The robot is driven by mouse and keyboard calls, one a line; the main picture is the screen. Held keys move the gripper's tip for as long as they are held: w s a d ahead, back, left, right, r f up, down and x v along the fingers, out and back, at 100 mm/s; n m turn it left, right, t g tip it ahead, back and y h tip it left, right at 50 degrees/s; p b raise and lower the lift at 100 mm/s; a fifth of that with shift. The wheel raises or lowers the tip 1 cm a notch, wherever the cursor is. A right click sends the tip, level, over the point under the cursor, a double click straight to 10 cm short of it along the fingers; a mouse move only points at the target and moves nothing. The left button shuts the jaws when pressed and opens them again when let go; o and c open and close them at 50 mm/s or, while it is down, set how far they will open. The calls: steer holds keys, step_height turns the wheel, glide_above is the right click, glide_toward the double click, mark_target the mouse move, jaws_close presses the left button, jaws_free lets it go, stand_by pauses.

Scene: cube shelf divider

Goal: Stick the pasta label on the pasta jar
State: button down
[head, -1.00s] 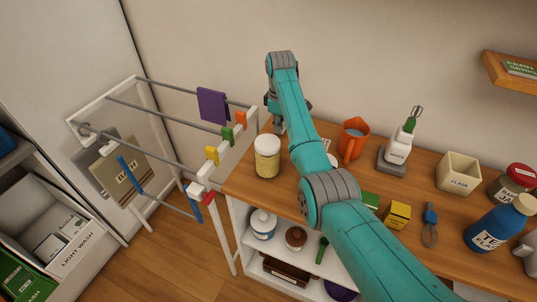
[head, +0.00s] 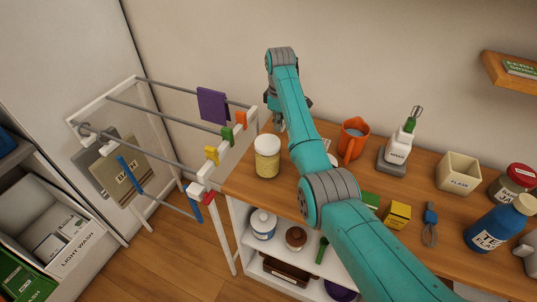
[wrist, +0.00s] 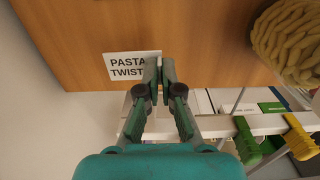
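The pasta label, a white card reading "PASTA TWIST" (wrist: 128,67), shows face-on over the wooden counter in the wrist view. My gripper (wrist: 160,72) has its fingertips together at the label's right edge and looks shut on it. The left finger covers part of that edge. I cannot tell whether the label touches the counter. In the head view my gripper (head: 279,122) is behind the jar, at the counter's back left, and hides the label. The pasta jar (head: 267,158), clear with yellow contents and a pale top, stands upright near the counter's left end; its twisted yellow surface (wrist: 290,38) shows at upper right.
A white drying rack (head: 235,160) with coloured clips and a purple cloth stands against the counter's left end.

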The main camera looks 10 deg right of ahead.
steer(key=shift+r, duration=2.3)
